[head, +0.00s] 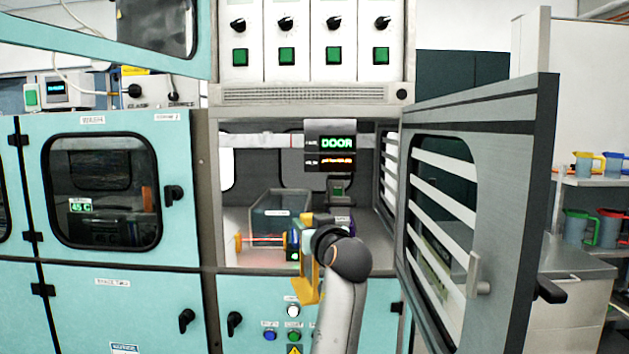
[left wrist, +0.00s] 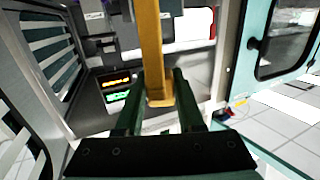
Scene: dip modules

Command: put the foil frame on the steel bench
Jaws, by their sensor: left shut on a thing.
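My left gripper (head: 298,243) is in the mouth of the open chamber in the middle of the head view. It is shut on a yellow-orange bar, which I take to be part of the foil frame (head: 306,286). The frame hangs in front of the chamber opening, partly hidden by my wrist. In the left wrist view the yellow bar of the frame (left wrist: 152,45) stands between the two dark green fingers (left wrist: 158,90). A grey cabinet with a steel top (head: 575,264), possibly the steel bench, stands at the right. My right gripper is not in view.
The chamber door (head: 490,190) stands open to the right, between the chamber and the steel top. A clear box (head: 280,215) sits inside the chamber. A lit display (head: 331,143) reads DOOR. Shelves with coloured jugs (head: 578,228) are at the far right.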

